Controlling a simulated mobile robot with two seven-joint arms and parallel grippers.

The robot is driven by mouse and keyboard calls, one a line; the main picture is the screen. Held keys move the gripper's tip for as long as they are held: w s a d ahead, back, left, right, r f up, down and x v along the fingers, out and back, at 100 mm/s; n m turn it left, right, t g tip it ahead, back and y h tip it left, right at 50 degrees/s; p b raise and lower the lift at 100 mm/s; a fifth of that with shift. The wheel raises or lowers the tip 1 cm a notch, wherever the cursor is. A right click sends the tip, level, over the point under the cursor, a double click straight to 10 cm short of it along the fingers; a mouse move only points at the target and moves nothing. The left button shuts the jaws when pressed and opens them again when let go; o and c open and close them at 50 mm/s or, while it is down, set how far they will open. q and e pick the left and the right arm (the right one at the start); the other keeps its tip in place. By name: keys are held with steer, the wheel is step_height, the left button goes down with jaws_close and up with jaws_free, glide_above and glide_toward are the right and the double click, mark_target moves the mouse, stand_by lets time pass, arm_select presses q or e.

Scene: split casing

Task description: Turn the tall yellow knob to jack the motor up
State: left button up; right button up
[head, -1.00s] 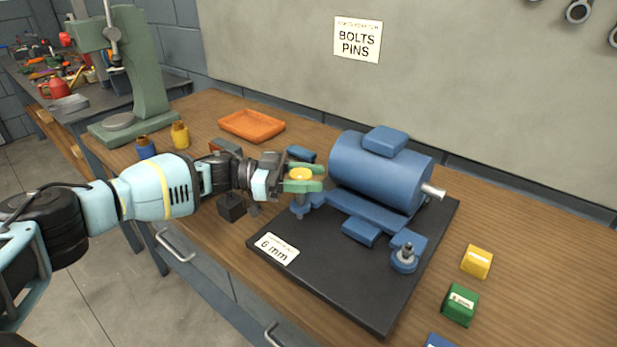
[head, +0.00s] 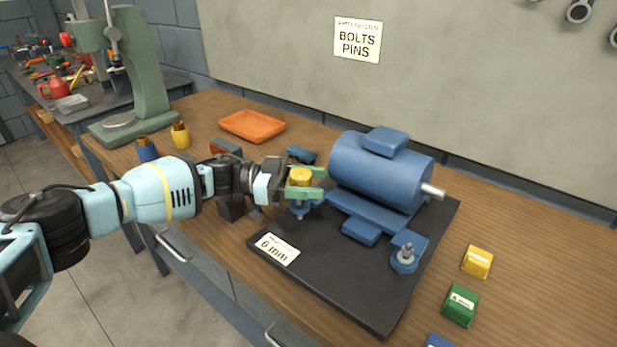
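The yellow knob (head: 301,177) stands over a blue foot at the left corner of the motor's base. The blue motor (head: 372,172) lies on a black plate (head: 335,295), its steel shaft pointing right. My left gripper (head: 305,184) reaches in from the left, with one green finger on the near side of the knob and one on the far side. The near finger hides the knob's lower part. I cannot tell whether the fingers press on it. A second blue foot with a grey stud (head: 406,256) is at the near right corner, without a yellow knob. My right gripper is not in view.
An orange tray (head: 252,126) and yellow and blue pots stand behind my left arm, near a green press (head: 140,75). Yellow (head: 477,261), green (head: 460,305) and blue blocks lie right of the plate. The bench front edge runs below my arm.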

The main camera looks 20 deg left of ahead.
arm_select(q)
steer(key=shift+o, duration=0.9)
steer(key=shift+r, duration=0.1)
steer(key=shift+w+r, duration=0.1)
steer(key=shift+r, duration=0.05)
steer(key=shift+a, duration=0.1)
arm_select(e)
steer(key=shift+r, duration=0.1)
arm_select(q)
steer(key=shift+r, duration=0.25)
step_height(320, 180, up, 3)
steer(key=shift+r, duration=0.15)
steer(key=s+d+r+p, duration=0.1)
steer(key=s+d, duration=0.3)
steer(key=s, duration=1.1)
steer(key=shift+s+d+p, duration=0.15)
steer(key=shift+s+p, duration=0.1)
steer(key=shift+p, duration=0.55)
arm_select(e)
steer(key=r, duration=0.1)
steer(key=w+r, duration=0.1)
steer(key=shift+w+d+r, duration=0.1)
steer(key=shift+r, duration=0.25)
arm_select(q)
steer(key=shift+c, duration=0.2)
